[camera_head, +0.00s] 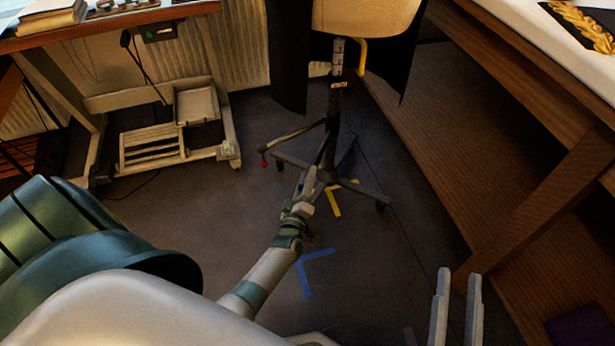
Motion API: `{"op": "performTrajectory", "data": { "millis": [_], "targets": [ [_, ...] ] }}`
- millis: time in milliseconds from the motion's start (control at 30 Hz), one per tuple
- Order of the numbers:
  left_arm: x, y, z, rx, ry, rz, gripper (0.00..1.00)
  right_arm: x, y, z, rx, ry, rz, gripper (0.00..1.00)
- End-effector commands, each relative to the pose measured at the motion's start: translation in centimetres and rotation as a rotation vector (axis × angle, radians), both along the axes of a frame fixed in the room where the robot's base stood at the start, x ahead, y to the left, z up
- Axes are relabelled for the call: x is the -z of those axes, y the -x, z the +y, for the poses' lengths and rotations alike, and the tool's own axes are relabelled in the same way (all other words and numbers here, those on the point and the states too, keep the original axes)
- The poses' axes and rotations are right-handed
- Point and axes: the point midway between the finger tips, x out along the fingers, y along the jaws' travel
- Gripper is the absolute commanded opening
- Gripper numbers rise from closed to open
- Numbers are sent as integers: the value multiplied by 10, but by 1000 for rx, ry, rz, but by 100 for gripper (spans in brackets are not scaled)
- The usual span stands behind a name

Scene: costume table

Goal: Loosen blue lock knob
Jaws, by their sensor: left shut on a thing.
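A dress form stand with a dark post (333,112) rises from a wheeled base in the middle of the head view. My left gripper (314,176) reaches up to the lower part of this post, just above the base legs. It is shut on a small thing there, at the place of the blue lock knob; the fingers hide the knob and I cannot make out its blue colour. My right gripper (458,272) is at the bottom right, with its two fingers apart and nothing between them.
A yellow handle (362,57) sits higher up. A wooden table (525,105) stands on the right and a wheeled frame (152,147) at the left. Blue tape (307,275) marks open floor.

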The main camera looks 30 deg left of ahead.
Motion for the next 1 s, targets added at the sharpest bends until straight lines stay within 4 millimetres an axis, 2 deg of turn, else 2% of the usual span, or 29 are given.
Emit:
{"op": "performTrajectory", "data": {
  "millis": [367, 867, 900, 933, 1000],
  "targets": [
    [2, 1, 0, -1, 188, -39, 10, 7, -2, -2, -4, 19, 26, 31],
    [3, 1, 0, 0, 211, -44, 10, 7, -2, -2, -1, 16, 29, 31],
    [3, 1, 0, 0, 211, -44, 40, 7, -2, -1, -1, 15, 30, 31],
    [3, 1, 0, 0, 211, -44, 47, 6, -3, -1, 0, 14, 29, 31],
    [2, 1, 0, 0, 211, -44, 49, 6, -3, -1, 2, 12, 29, 31]
  ]
}}
